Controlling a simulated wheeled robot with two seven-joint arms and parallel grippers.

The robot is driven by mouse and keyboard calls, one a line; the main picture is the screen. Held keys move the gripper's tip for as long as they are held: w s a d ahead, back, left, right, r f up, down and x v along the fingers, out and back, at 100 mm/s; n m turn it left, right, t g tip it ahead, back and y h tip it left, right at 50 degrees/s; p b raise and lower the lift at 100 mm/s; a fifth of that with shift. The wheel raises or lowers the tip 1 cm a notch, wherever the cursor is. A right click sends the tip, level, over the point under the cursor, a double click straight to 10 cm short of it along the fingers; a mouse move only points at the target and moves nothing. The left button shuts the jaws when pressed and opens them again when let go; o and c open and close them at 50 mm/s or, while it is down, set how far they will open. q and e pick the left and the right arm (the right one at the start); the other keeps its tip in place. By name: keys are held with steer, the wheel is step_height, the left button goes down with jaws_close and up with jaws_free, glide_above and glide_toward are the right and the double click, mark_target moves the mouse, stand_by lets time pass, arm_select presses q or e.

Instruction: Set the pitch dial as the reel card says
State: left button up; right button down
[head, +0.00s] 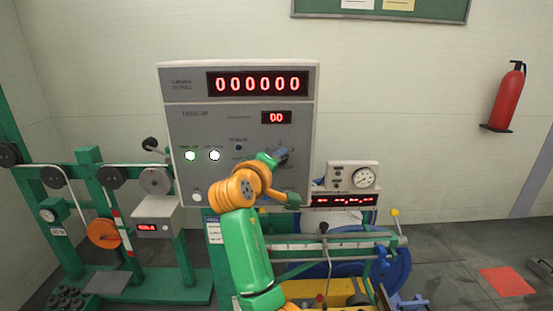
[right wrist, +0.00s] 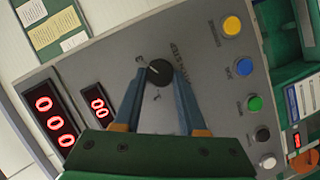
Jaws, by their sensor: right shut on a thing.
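The pitch dial (right wrist: 159,73) is a black round knob with a pale pointer line on the grey control panel. In the head view my right gripper (head: 279,158) is against the panel's lower right and hides the dial. A white sheet with a blue header (head: 213,230) hangs below the panel; its text is too small to read. My left gripper is not in view.
The panel (head: 180,120) has a large red display (head: 258,84) reading 000000 and a small display (head: 276,117) reading 00. Several coloured buttons, such as the yellow one (right wrist: 232,26), lie beside the dial. A pressure gauge (head: 364,177) stands right of the panel.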

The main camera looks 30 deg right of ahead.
stand_by(0.4)
steer(key=shift+c, duration=2.3)
jaws_free()
steer(key=b+v, duration=0.3)
steer(key=v, duration=0.4)
